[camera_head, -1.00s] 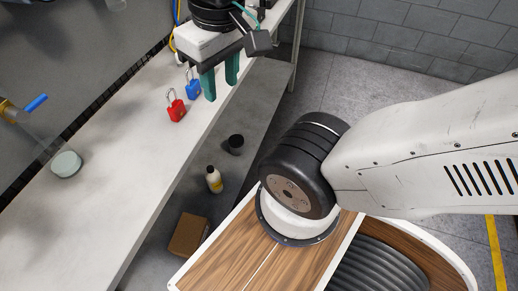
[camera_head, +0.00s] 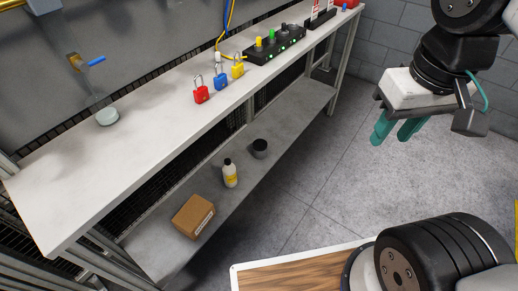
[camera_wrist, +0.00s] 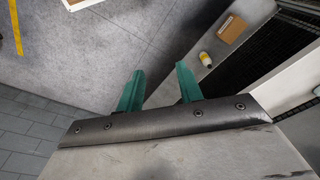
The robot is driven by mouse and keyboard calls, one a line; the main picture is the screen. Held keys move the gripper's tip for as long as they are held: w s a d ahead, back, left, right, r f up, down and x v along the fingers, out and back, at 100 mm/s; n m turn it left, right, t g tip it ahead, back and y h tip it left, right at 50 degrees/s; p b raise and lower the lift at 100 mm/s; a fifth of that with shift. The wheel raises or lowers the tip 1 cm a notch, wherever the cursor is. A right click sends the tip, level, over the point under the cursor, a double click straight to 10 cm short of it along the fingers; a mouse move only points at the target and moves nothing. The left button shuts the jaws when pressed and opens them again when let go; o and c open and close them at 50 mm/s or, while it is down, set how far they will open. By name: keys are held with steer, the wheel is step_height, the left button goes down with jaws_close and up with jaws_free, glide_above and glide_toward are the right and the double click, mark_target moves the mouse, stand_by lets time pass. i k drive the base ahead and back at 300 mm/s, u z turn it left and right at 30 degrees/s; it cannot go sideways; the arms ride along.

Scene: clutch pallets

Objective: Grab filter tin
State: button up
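No label marks a filter tin. A dark grey round tin (camera_head: 260,148) stands upright on the lower shelf, beside a bottle. A pale round tin-like piece (camera_head: 107,117) sits on the bench top under a blue-handled tap. I cannot tell which is the filter tin. My gripper (camera_head: 396,132) hangs over the floor to the right of the bench, apart from both. Its two green fingers are spread with nothing between them. In the wrist view my gripper (camera_wrist: 158,88) is also open and empty; the dark tin is not clearly seen there.
A white bottle (camera_head: 229,173) and a cardboard box (camera_head: 193,216) stand on the lower shelf (camera_head: 165,250). The bench top (camera_head: 60,185) overhangs the shelf. Floor (camera_head: 330,180) before it is clear.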

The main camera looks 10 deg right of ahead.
mark_target(260, 147)
steer(key=z, duration=0.3)
steer(key=i, duration=0.9)
steer(key=z, duration=0.5)
